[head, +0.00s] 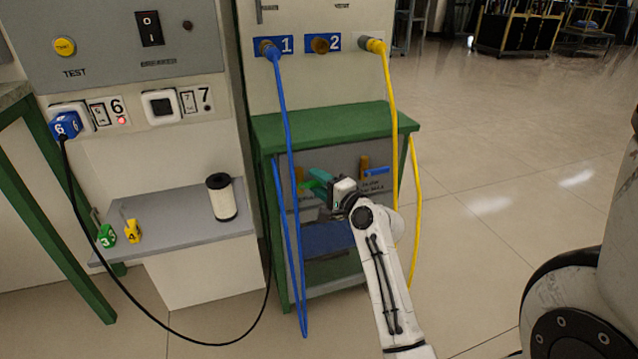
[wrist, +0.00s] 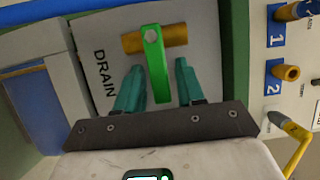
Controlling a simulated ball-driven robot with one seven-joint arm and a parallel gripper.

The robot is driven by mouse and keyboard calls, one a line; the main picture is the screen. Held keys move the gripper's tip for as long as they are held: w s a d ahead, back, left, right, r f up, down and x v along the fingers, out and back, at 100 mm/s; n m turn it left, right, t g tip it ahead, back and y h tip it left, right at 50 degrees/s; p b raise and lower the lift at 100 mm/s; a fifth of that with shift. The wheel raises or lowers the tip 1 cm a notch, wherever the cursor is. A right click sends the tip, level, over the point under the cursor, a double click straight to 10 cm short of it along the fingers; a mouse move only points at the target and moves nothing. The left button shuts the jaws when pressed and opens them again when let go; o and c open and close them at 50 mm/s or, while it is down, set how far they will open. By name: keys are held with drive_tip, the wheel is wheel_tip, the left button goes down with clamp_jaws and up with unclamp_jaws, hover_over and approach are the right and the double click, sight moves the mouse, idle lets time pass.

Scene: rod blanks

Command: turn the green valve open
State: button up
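In the wrist view the lever stands crosswise to the pipe. My gripper (wrist: 158,78) is open, with one teal finger on each side of the lever and a visible gap on both sides. In the head view my gripper (head: 318,182) is at the grey panel under the green bench top; only a bit of the green lever (head: 307,185) shows there, the rest hidden by the fingers.
A second valve with a blue lever (head: 377,171) is just right of my gripper. The blue cable (head: 287,140) hangs close on the left, the yellow cable (head: 391,110) on the right. The green bench top (head: 335,124) juts out above. Open floor lies to the right.

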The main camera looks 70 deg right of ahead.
clamp_jaws()
